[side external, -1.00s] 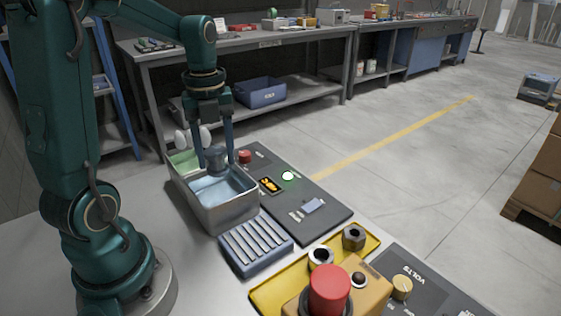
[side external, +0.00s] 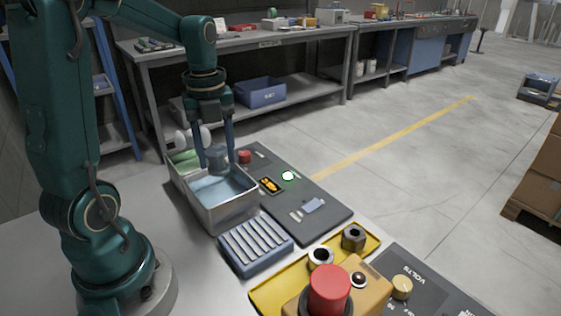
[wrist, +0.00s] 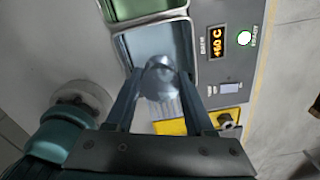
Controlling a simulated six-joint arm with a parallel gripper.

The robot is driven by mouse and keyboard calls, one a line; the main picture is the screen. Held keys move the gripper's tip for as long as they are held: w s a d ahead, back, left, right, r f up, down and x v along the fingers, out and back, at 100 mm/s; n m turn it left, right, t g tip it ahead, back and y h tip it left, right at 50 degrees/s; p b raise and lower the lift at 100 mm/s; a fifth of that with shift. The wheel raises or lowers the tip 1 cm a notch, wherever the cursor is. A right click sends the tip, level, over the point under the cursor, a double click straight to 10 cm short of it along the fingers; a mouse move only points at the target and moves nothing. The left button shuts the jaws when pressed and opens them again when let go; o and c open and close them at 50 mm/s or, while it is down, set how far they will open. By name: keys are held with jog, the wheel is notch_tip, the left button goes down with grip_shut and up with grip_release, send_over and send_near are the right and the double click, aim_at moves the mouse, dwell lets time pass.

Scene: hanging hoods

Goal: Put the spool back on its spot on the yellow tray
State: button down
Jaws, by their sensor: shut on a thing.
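My gripper (side external: 216,160) is shut on a grey, rounded metal piece, seemingly the spool (side external: 217,157), over the blue bath of a metal tub (side external: 225,217). In the wrist view the spool (wrist: 160,80) sits between my two fingers, with the bath (wrist: 155,40) behind it. I cannot tell whether its lower end touches the liquid. The yellow tray (side external: 267,293) is at the front right. It carries a dark hex nut (side external: 353,237) and a pale ring with a dark centre (side external: 320,257). Part of the tray is hidden behind a red-button box.
A ribbed blue rack (side external: 255,246) stands between tub and tray. A green compartment (side external: 186,160) adjoins the bath. A dark panel (side external: 325,219) with an orange display and a lit green-white lamp (side external: 288,176) lies to the right. The red button (side external: 330,288) stands tall in front of the tray.

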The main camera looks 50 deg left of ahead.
jog(key=s+d+f+m, duration=0.2)
jog(key=d+m, duration=0.6)
jog(key=d, duration=1.6)
jog(key=shift+a+f, duration=0.15)
jog(key=shift+f, duration=1.6)
jog(key=shift+a+f, duration=0.1)
jog(key=shift+f, duration=1.6)
jog(key=shift+f, duration=0.6)
jog(key=shift+c, duration=0.9)
grip_release()
